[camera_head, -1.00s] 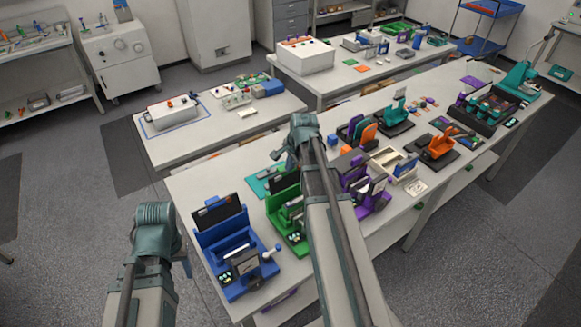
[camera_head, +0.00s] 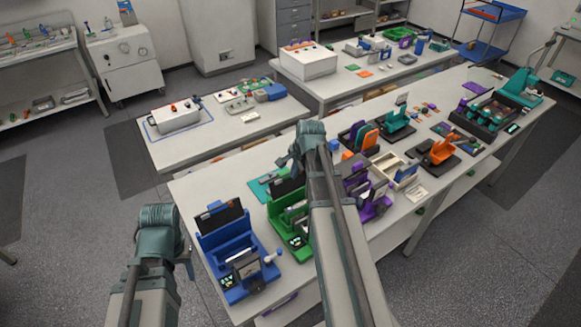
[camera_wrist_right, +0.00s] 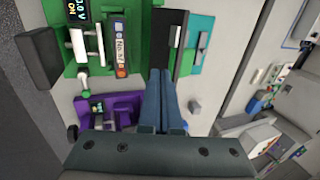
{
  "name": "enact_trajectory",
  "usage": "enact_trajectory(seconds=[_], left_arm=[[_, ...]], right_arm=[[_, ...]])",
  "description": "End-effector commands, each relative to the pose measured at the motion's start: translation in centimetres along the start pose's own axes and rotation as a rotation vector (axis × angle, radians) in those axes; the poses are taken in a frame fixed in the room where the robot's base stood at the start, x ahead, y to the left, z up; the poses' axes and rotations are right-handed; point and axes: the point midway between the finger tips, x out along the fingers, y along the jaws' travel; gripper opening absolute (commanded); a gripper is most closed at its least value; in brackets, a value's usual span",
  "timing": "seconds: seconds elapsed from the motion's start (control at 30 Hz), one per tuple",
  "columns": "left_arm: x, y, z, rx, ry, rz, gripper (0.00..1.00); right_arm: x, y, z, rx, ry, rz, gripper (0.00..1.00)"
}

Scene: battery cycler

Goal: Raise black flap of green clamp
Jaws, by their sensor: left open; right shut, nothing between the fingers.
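The green clamp (camera_head: 283,232) stands on the long bench, partly hidden behind my right arm. Its black flap (camera_head: 286,184) shows at its back edge as a dark panel. In the right wrist view the green clamp (camera_wrist_right: 70,35) fills the top left, and the black flap (camera_wrist_right: 157,35) lies just beyond my fingertips. My right gripper (camera_wrist_right: 164,74) is shut and empty, its fingertips close to the flap's near end; I cannot tell whether they touch. It also shows above the bench in the head view (camera_head: 286,162). My left gripper (camera_head: 187,262) is open, left of the bench.
A blue clamp (camera_head: 230,248) stands left of the green one. A purple clamp (camera_wrist_right: 118,105) is close beside it on the other side. A teal mat (camera_head: 262,187) lies behind the clamps. The bench top left of the teal mat is clear.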

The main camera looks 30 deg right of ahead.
Motion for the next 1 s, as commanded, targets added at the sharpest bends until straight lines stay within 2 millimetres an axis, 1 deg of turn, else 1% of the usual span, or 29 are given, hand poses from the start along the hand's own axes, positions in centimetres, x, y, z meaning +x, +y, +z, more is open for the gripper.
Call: enact_trajectory(seconds=[0.03,0.4,0.5,0.67,1.0], left_arm=[[-1.7,-0.2,0.1,0.001,-0.001,0.000,0.50],[-7.5,-0.7,0.5,-0.001,-0.003,0.001,0.50],[-8.7,-0.8,0.6,-0.008,-0.004,0.001,0.50],[-9.7,-0.8,0.7,-0.017,-0.004,0.002,0.50],[-9.6,-0.8,0.6,-0.019,-0.004,0.002,0.50]], right_arm=[[-1.6,-0.6,0.0,0.000,0.000,-0.001,0.00],[-7.4,-1.6,0.0,0.000,0.000,0.000,0.00],[-8.7,-1.8,0.0,-0.001,0.000,0.000,0.00],[-9.6,-1.9,0.0,-0.001,0.000,0.000,0.00],[-9.5,-1.9,0.0,-0.001,0.000,0.000,0.00]])
